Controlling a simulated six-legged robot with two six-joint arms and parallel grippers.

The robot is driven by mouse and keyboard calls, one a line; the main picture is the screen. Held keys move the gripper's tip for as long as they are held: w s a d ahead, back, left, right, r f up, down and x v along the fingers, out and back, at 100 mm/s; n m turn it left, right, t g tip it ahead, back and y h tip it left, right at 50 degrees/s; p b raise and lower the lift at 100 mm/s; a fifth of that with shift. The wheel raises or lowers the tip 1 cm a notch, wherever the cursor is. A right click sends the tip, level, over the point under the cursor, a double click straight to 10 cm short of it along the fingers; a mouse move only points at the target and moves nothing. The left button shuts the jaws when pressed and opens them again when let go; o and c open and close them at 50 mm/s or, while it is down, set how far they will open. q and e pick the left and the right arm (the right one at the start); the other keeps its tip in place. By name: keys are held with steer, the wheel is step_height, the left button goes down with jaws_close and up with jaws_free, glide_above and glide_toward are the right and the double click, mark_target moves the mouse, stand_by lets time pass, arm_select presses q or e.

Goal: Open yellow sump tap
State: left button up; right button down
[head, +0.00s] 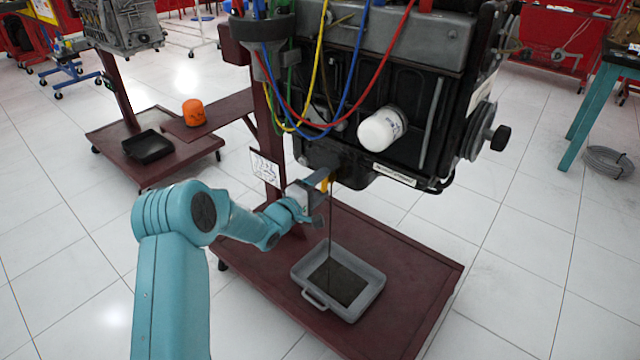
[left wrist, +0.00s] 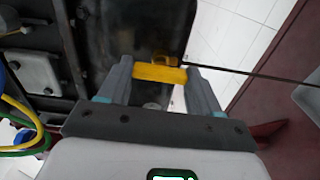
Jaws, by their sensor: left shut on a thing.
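The yellow sump tap (head: 324,185) is under the black sump of the engine, mostly hidden by my left gripper in the head view. In the left wrist view its yellow handle (left wrist: 160,74) lies crosswise between the two grey fingers. My left gripper (left wrist: 158,82) is shut on this handle; in the head view the gripper (head: 318,184) is below the sump's lower left corner. A thin dark stream (head: 330,225) falls from the tap into the grey drain tray (head: 372,299), which has dark liquid in it. My right gripper is in neither view.
The tray stands on the dark red stand base (head: 420,262). A white oil filter (head: 382,129) and red, blue and yellow cables hang at the engine's side. A second stand with an orange filter (head: 194,112) and black tray (head: 148,146) is at left.

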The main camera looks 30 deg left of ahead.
arm_select(q)
steer(key=shift+f+n, duration=0.15)
steer(key=shift+n, duration=0.15)
steer(key=o, duration=1.1)
steer(key=shift+c, duration=0.2)
steer(key=s+a+p, duration=0.1)
steer(key=s+p, duration=0.1)
steer(key=s, duration=1.4)
steer(key=shift+s+p, duration=0.15)
steer(key=shift+p, duration=0.2)
steer(key=shift+a, duration=0.1)
